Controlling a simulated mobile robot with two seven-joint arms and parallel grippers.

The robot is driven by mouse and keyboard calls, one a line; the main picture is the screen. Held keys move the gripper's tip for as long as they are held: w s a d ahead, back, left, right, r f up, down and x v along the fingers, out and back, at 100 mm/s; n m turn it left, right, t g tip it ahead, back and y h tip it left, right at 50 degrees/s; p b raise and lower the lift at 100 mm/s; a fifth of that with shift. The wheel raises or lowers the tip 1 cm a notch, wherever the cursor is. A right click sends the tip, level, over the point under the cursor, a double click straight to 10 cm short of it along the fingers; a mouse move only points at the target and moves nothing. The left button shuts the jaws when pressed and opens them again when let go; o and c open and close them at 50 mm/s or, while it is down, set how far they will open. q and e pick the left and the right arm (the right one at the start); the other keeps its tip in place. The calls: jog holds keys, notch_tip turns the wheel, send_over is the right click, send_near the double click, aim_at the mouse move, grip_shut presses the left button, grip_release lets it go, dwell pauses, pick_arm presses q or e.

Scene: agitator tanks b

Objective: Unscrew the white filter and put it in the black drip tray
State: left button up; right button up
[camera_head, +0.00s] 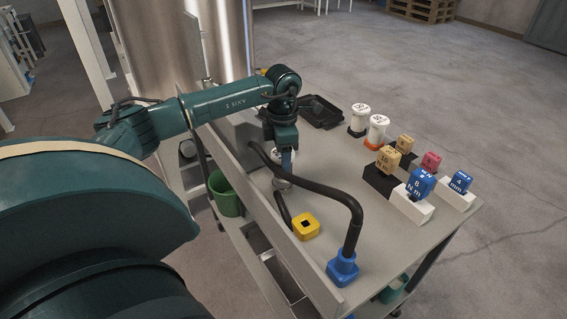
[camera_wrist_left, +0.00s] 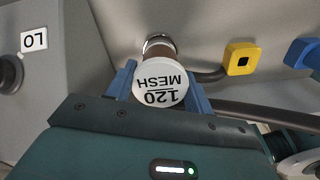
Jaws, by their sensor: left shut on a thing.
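The white filter (camera_wrist_left: 159,82) has a round white cap marked "120 MESH" and a brownish body. In the wrist view it sits between the blue fingers of my left gripper (camera_wrist_left: 160,88), which is shut on it. A metal ring (camera_wrist_left: 158,42) shows at the filter's far end; I cannot tell whether the two are still joined. In the head view my left gripper (camera_head: 285,158) points down beside the grey housing, and the filter (camera_head: 277,157) is mostly hidden by it. The black drip tray (camera_head: 322,124) lies behind the gripper on the bench, empty as far as I see.
Labelled blocks (camera_head: 421,183) sit in holders at right. A dark hose (camera_head: 330,191) arches to a blue fitting (camera_head: 342,268). A yellow block (camera_head: 306,227) lies in front.

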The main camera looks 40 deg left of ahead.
pick_arm(q)
jog(key=shift+f, duration=0.1)
jog(key=c, duration=0.5)
jog(key=shift+o, duration=0.2)
jog(key=shift+n+p, duration=0.5)
jog(key=shift+n, duration=0.6)
jog(key=n+p, duration=0.1)
jog(key=n, duration=0.2)
jog(key=n+p, duration=0.1)
jog(key=n, duration=0.3)
jog(key=shift+n+p, duration=0.35)
jog(key=shift+n, duration=0.85)
